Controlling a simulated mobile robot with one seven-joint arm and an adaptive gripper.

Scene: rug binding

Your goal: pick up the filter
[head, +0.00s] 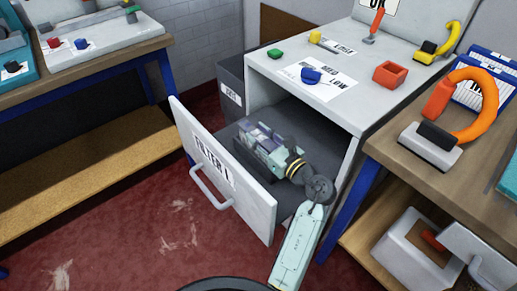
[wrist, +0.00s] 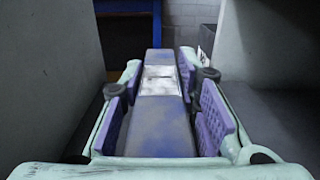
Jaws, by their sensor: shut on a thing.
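The filter (wrist: 162,128) is a long grey-blue bar with a worn white patch, seen end-on in the wrist view. My gripper (wrist: 160,92) has its purple-padded fingers on both sides of it and is shut on it. In the head view, my gripper (head: 266,147) is within the open drawer (head: 222,166), whose white front carries a "FILTER" label and a handle. There the filter is largely hidden by the fingers. I cannot tell whether it touches the drawer floor.
The drawer front stands close on one side and the white cabinet (head: 372,108) on the other. A dark bin (head: 231,88) is behind. A workbench (head: 417,178) with an orange-handled tool (head: 472,100) stands right. Red floor (head: 120,215) is open at left.

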